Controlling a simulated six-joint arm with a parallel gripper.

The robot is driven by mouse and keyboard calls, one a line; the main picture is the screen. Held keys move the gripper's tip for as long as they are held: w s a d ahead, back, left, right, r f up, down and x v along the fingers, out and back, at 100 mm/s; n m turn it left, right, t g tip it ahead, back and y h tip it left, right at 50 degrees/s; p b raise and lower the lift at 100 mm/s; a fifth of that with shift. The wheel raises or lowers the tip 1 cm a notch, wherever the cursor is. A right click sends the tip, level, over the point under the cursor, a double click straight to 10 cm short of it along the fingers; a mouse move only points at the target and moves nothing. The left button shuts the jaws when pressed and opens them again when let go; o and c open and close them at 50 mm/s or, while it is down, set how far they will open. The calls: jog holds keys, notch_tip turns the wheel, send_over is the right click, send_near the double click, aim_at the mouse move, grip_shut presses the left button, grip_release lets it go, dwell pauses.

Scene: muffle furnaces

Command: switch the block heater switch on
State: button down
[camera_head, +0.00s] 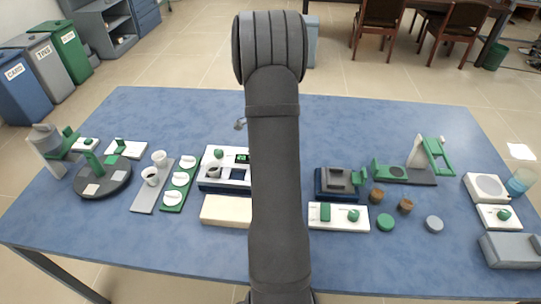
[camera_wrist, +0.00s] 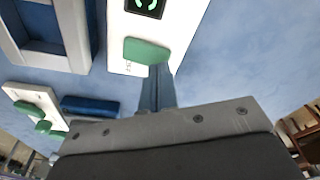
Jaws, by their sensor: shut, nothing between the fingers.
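In the wrist view a green switch paddle (camera_wrist: 147,50) sits on a white panel (camera_wrist: 118,45), below a dark display (camera_wrist: 146,6) with a green symbol. Small lettering beside the paddle is too blurred to read. My gripper (camera_wrist: 160,75) is shut and empty, with its tips close to the paddle's lower right edge; I cannot tell whether they touch. In the head view a white unit (camera_head: 210,181) with a green knob and a small display stands left of my arm, partly covered by it. My arm hides the gripper there.
Right of my arm are a dark blue unit (camera_head: 325,190) and a white control panel (camera_head: 322,223) with green controls. A beige slab (camera_head: 222,211) lies at the front. A green strip with white dials (camera_head: 172,200) is further left. Blue table (camera_head: 370,270) is clear at the front.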

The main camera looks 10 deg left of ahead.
jog(key=shift+f, duration=0.6)
dwell(0.3)
jog(key=shift+r, duration=3.5)
notch_tip(320, 180, down, 7)
jog(key=shift+r, duration=0.1)
jog(key=shift+r, duration=0.1)
